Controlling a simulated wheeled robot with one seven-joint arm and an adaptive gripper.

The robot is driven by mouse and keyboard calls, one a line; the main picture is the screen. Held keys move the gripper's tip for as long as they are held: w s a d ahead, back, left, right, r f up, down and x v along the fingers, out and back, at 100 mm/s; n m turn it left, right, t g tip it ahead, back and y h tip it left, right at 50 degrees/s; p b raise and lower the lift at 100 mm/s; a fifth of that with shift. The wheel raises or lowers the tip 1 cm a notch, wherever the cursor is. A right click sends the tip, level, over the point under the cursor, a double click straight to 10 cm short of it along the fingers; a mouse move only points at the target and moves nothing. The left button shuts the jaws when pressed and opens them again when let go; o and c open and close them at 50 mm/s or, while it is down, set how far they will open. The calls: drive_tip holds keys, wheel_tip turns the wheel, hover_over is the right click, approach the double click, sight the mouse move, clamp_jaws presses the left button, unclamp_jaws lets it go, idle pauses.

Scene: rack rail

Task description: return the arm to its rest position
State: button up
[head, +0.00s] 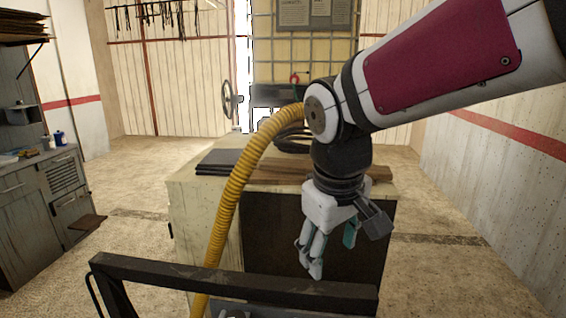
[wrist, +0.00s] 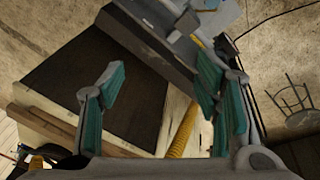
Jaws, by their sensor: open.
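My gripper (head: 331,254) hangs from my white and maroon arm, pointing down, right of centre in the head view. It appears in front of the dark front panel (head: 270,225) of a pale cabinet (head: 205,205). In the wrist view my gripper (wrist: 162,82) has its teal-padded fingers spread wide, with nothing between them. The same dark panel (wrist: 95,65) shows beyond the fingers. My arm hides part of the back wall and the cabinet top.
A dark metal rail (head: 235,281) crosses the foreground, below my gripper in the picture. A yellow ribbed hose (head: 243,170) rises beside the arm. Wooden boards (head: 270,172) lie on the cabinet. A grey workbench (head: 45,200) stands left; floor (head: 440,270) is clear at right.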

drive_tip(key=s+d+r+m+t, duration=0.2)
drive_tip(key=s+d+m, duration=0.4)
drive_tip(key=s+d, duration=0.5)
drive_tip(key=shift+s+d+t+y, duration=0.2)
drive_tip(key=shift+s+t+y, duration=0.15)
drive_tip(key=shift+s, duration=0.9)
idle(0.6)
